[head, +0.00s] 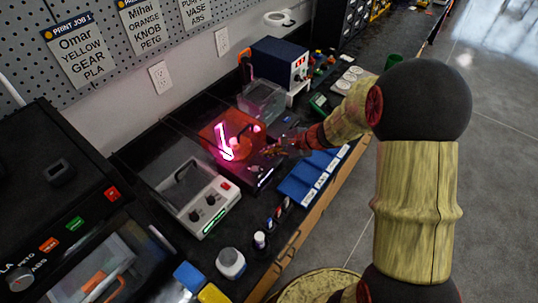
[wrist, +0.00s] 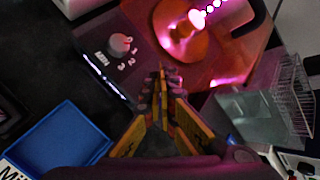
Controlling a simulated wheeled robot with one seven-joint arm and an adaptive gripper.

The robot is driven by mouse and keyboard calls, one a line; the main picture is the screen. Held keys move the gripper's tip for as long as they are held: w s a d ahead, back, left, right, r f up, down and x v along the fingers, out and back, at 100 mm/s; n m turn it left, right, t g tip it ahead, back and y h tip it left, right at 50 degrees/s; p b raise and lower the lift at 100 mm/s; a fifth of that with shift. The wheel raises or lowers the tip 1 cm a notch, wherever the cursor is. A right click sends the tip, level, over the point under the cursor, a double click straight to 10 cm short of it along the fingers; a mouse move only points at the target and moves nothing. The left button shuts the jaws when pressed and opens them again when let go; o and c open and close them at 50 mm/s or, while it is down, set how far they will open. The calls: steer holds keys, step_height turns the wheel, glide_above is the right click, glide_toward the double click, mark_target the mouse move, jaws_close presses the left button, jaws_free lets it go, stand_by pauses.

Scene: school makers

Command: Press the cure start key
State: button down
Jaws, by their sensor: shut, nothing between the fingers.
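The cure unit has a translucent orange-red cover (head: 222,127) with bright pink light glowing inside; the cover also shows in the wrist view (wrist: 195,50). Its dark base (head: 262,178) carries a panel with a round knob (wrist: 120,43) marked MIN, 1, 2, 3 and a lit strip along the edge. My gripper (head: 270,152) is shut and empty, its fingertips over the panel side of the unit, close to the cover. In the wrist view the fingertips (wrist: 161,72) point at the area beside the knob. I cannot make out the start key; the fingers may hide it. Contact cannot be told.
Blue bins (head: 312,172) sit to the right of the unit. A grey tank with knobs (head: 205,204) stands nearer on the left. A clear box with a wire basket (head: 262,101) and a dark blue device (head: 279,62) stand behind. A white-lidded jar (head: 231,263) is at the front.

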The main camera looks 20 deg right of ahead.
mark_target(269, 160)
steer(key=shift+r, duration=0.15)
step_height(269, 160, up, 6)
steer(key=p, duration=0.4)
stand_by(0.7)
steer(key=s+a+r+n+g+h, duration=0.15)
steer(key=s+n, duration=0.25)
steer(key=s, duration=0.4)
steer(key=s+r+n+g, duration=0.1)
steer(key=s+n+g, duration=0.25)
steer(key=s, duration=0.35)
steer(key=s+d+r+n+t+h, duration=0.1)
steer(key=s+r+n+t+h, duration=0.1)
steer(key=s+r+n, duration=0.3)
steer(key=s+d+r+n+t+h, duration=0.1)
steer(key=s+r+n, duration=0.4)
steer(key=r, duration=0.8)
steer(key=s+t+h, duration=0.1)
steer(key=s+h, duration=0.1)
steer(key=s, duration=0.1)
steer(key=shift+s, duration=0.15)
